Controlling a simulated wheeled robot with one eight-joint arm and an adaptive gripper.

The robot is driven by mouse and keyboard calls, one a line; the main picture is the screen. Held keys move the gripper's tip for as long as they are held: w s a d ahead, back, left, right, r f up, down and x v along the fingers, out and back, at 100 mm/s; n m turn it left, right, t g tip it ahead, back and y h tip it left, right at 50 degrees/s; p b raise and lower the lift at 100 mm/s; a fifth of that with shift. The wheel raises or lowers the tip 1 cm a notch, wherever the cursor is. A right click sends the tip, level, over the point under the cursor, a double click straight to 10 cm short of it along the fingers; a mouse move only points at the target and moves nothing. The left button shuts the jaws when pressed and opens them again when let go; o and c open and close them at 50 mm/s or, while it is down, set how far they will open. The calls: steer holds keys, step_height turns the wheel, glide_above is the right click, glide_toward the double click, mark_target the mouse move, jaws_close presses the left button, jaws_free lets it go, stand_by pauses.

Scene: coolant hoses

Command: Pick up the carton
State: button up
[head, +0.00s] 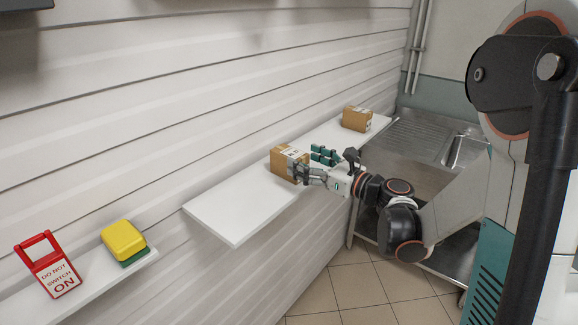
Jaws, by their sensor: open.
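A brown carton (283,164) with a white label stands on the white wall shelf (232,211), near the middle of the head view. A second, similar brown carton (356,118) stands at the far right end of the shelf. My gripper (299,174) is open at the right side of the nearer carton, its fingers pointing left at it. The fingers overlap the carton's lower right edge in the picture; I cannot tell whether they touch it.
A dark green item (324,154) lies on the shelf just behind my gripper. A steel sink counter (430,140) stands at right. The shelf's left end is bare.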

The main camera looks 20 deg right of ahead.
mark_target(289, 152)
steer(key=shift+w+a, duration=0.35)
steer(key=shift+w, duration=0.2)
steer(key=x, duration=0.1)
steer(key=b+x, duration=0.1)
steer(key=x, duration=0.2)
steer(key=shift+w+f+b, duration=0.3)
steer(key=shift+f, duration=0.1)
steer(key=shift+w+a, duration=0.25)
steer(key=shift+w, duration=0.05)
steer(key=shift+r, duration=0.1)
steer(key=c, duration=1.3)
